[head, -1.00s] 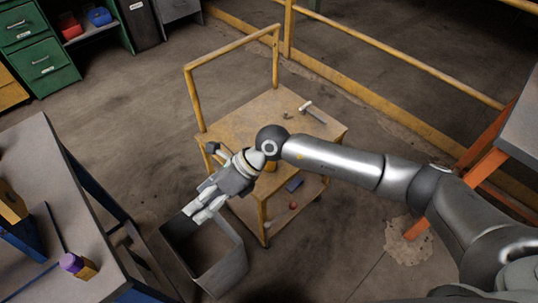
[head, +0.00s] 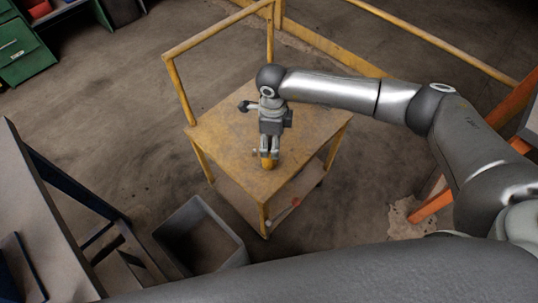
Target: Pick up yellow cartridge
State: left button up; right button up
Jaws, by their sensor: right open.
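The yellow cartridge (head: 267,164) stands on the top of the yellow cart (head: 225,137), partly hidden by my right gripper. My right gripper (head: 269,155) points down over the cart top, with its fingertips at the cartridge. Its fingers are open; whether they touch the cartridge I cannot tell. My left gripper is not in view.
A grey open bin (head: 200,235) stands on the floor left of the cart and looks empty. A grey table (head: 35,215) is at the left edge. Yellow railing (head: 390,25) runs behind the cart. A small red object (head: 296,201) lies on the lower shelf.

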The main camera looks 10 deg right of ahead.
jog(key=shift+w+f, duration=0.15)
jog(key=shift+f, duration=0.75)
jog(key=f+b, duration=0.1)
jog(key=f, duration=0.1)
jog(key=a+f+b, duration=0.1)
jog(key=f+b, duration=0.1)
jog(key=shift+f, duration=0.4)
jog(key=shift+d+r, duration=0.1)
jog(key=shift+r, duration=0.05)
jog(key=shift+c, duration=0.6)
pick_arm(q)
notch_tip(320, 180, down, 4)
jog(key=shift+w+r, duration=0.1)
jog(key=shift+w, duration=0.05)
pick_arm(e)
jog(key=c, duration=1.2)
